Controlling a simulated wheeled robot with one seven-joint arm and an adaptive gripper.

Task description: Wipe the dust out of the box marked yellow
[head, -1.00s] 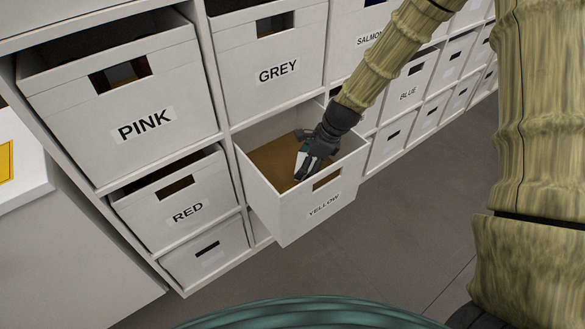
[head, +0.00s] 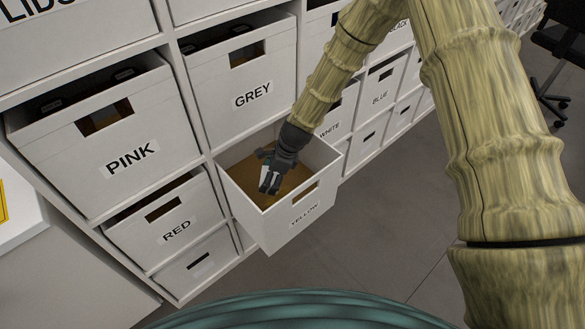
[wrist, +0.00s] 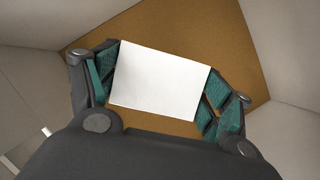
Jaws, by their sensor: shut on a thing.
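The box marked yellow (head: 291,222) is a white open-topped box pulled out from the shelf in the head view. Brown dust (head: 238,178) covers its floor, and it also shows in the wrist view (wrist: 180,28). My gripper (head: 270,188) is inside the box, pointing down. In the wrist view its green-padded fingers (wrist: 158,85) are shut on a white block-like thing (wrist: 160,80), one finger at each side. Whether the white thing touches the box floor cannot be told. My gripper and wrist hide part of the floor.
The box's white walls (wrist: 285,35) stand close around my gripper. Boxes marked grey (head: 245,85), pink (head: 115,140) and red (head: 170,225) sit in the shelf beside and above. Grey floor (head: 370,230) is free in front of the shelf.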

